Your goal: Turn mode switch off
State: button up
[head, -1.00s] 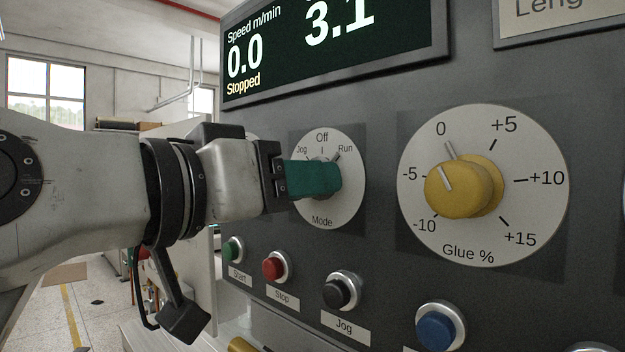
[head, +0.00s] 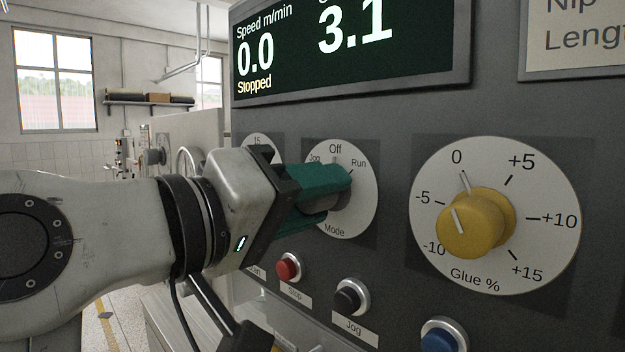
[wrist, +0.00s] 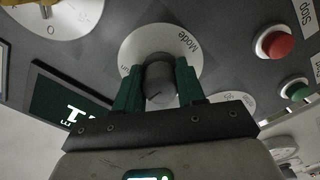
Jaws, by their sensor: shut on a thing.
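The mode switch is a dark grey knob (head: 327,196) on a white dial (head: 362,205) marked Jog, Off, Run and Mode. My gripper (head: 338,193) reaches it from the left, its two green fingers shut on the knob, one above and one below in the head view. In the wrist view the knob (wrist: 158,82) sits between the green fingers of my gripper (wrist: 158,72), and the dial (wrist: 140,45) shows behind. The fingers cover part of the knob and the dial's left side. I cannot tell which mark the knob points at.
A yellow Glue % knob (head: 472,224) is right of the mode dial. A red Stop button (head: 288,267), a black Jog button (head: 350,297) and a blue button (head: 438,336) lie below. The display (head: 350,45) above reads 0.0 and Stopped.

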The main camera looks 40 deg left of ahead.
jog(key=shift+n, duration=0.4)
jog(key=shift+f, duration=0.1)
jog(key=o, duration=1)
jog(key=s+b, duration=0.1)
jog(key=s, duration=0.2)
jog(key=s+b, duration=0.1)
jog(key=s, duration=0.3)
jog(key=s+a+b, duration=0.1)
jog(key=s, duration=0.2)
jog(key=shift+s, duration=0.4)
